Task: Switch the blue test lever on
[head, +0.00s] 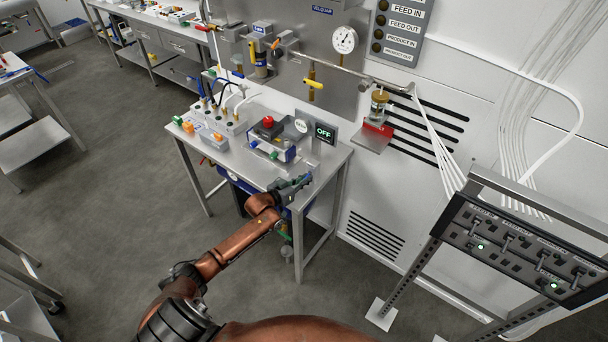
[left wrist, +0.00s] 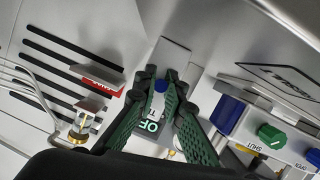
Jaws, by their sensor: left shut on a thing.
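The blue test lever shows in the left wrist view as a small blue piece (left wrist: 160,87) between my fingertips; in the head view my gripper mostly hides it. My left gripper (head: 298,184), with green pads in the left wrist view (left wrist: 162,88), is shut on the lever at the front right of the steel table. A small display (head: 325,133) behind it reads OFF in green; it is partly covered by the fingers in the left wrist view (left wrist: 152,126). My right gripper is in neither view.
The steel table (head: 240,165) holds a box with a red button (head: 268,121) left of my gripper, and a valve manifold (head: 212,120) farther left. A red-edged shelf (head: 374,137) is on the wall. A switch panel rack (head: 520,250) stands at right.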

